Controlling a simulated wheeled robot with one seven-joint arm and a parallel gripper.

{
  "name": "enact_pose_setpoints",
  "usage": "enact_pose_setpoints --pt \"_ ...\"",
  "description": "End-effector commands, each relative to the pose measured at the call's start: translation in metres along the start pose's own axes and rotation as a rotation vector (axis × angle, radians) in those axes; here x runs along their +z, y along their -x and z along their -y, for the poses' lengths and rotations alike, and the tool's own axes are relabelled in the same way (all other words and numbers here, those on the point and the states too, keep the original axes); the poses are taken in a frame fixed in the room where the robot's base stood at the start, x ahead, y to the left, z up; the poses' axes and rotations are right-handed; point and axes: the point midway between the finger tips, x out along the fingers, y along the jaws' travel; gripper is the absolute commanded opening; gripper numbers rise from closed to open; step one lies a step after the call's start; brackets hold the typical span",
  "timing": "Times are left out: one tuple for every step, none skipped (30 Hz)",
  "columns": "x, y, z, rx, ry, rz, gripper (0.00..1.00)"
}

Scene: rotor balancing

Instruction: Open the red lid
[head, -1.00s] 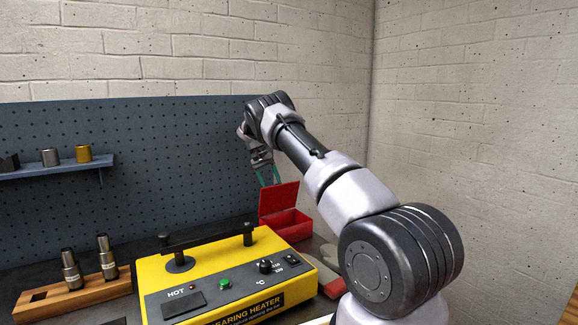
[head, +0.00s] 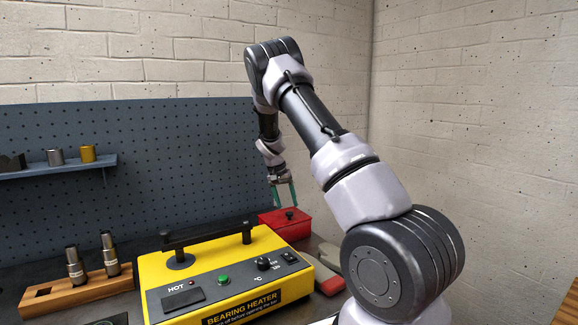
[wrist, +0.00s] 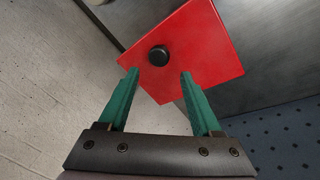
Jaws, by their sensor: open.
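The red lid (head: 273,217) lies flat and closed on its red box (head: 290,231), behind the yellow heater. A round black knob (head: 291,214) stands on the lid. In the wrist view the lid (wrist: 200,48) fills the upper middle, with the knob (wrist: 158,55) just beyond the fingertips. My gripper (head: 283,206) has green fingers and points down above the lid. It is open and empty, and in the wrist view its fingertips (wrist: 159,74) are spread wide to either side below the knob. Whether the fingertips touch the lid cannot be told. The inside of the box is hidden.
The yellow bearing heater (head: 235,268) with a black bar stands in front of the box. A wooden block (head: 60,295) with metal pieces is at left. A pegboard (head: 170,140) with a shelf (head: 60,168) is behind. A glove (head: 330,255) lies right of the heater.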

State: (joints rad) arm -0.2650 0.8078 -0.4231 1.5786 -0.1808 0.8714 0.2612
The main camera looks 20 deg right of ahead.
Motion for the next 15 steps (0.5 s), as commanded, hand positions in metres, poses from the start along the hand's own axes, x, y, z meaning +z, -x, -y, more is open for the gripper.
enact_pose_setpoints --pt "0.003 -0.002 -0.001 -0.019 -0.008 -0.018 0.66" --pt "0.004 -0.004 -0.002 -0.031 -0.012 -0.03 0.66" --pt "0.006 -0.006 -0.002 -0.047 -0.019 -0.047 0.66" --pt "0.007 -0.008 -0.003 -0.058 -0.023 -0.06 0.66" --pt "0.008 -0.009 -0.003 -0.07 -0.03 -0.073 0.66" --pt "0.009 -0.011 -0.004 -0.085 -0.035 -0.089 0.66" --pt "0.011 -0.013 -0.004 -0.096 -0.041 -0.101 0.66" --pt "0.011 -0.015 -0.005 -0.107 -0.046 -0.114 0.66" --pt "0.013 -0.017 -0.005 -0.123 -0.053 -0.13 0.66" --pt "0.014 -0.019 -0.006 -0.134 -0.057 -0.142 0.66" --pt "0.015 -0.021 -0.006 -0.145 -0.063 -0.155 0.66" --pt "0.017 -0.023 -0.007 -0.161 -0.069 -0.171 0.66" --pt "0.017 -0.025 -0.007 -0.172 -0.072 -0.184 0.66" --pt "0.018 -0.027 -0.007 -0.183 -0.078 -0.196 0.66" --pt "0.019 -0.025 -0.007 -0.196 -0.083 -0.211 0.66"
